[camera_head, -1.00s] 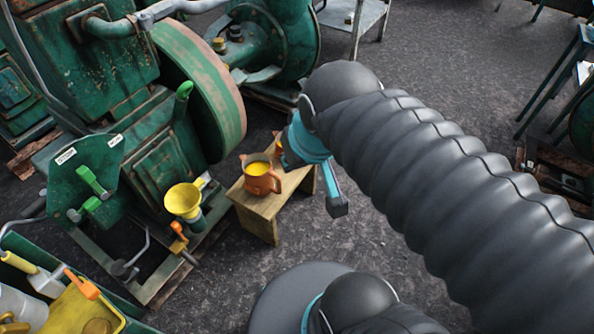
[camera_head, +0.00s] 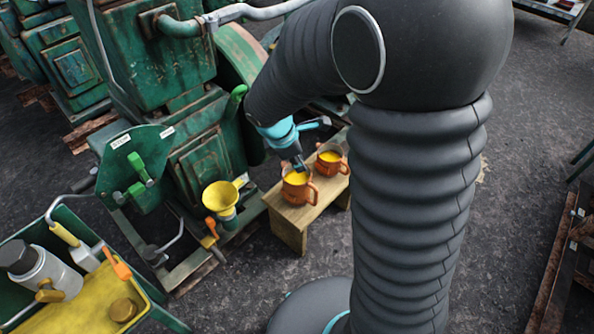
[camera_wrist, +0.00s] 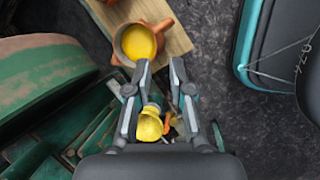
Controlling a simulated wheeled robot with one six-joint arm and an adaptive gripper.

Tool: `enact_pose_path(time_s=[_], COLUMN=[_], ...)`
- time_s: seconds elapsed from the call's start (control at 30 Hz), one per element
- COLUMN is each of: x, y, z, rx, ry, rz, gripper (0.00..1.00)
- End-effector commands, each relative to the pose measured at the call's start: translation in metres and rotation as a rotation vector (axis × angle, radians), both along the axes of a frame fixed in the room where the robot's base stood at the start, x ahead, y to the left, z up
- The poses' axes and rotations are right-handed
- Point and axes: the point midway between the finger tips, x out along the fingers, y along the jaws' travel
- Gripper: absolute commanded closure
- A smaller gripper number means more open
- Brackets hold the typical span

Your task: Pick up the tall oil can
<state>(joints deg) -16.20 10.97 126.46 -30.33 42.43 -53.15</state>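Two orange-brown cans with yellow tops and side handles stand upright on a small wooden bench (camera_head: 288,232). The nearer can (camera_head: 297,190) and the farther can (camera_head: 331,162) look alike, and I cannot tell for sure which is the tall one. The nearer can appears in the wrist view (camera_wrist: 139,43), just beyond my fingertips; only a bit of the other shows at the top edge. My gripper (camera_wrist: 161,66) is open and empty, with a gap between its fingers. In the head view it is above and close to the nearer can, and my arm hides part of the scene.
A green pump machine (camera_head: 150,150) with levers stands left of the bench. A yellow funnel (camera_head: 221,196) and an orange-handled valve (camera_head: 210,232) are beside it. A green toolbox (camera_head: 165,318) holds a grey bottle (camera_head: 40,272). Dark floor lies open at front.

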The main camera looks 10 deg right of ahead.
Motion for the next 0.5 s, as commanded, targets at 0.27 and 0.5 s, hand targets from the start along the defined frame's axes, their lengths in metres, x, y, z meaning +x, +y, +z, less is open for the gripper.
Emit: enact_pose_path(time_s=[0.27,0.5], x=[0.02,0.023], y=[0.018,0.016], z=[-0.05,-0.07], rx=[-0.092,-0.103], ry=[0.122,0.137], rz=[0.271,0.305], gripper=[0.79,0.79])
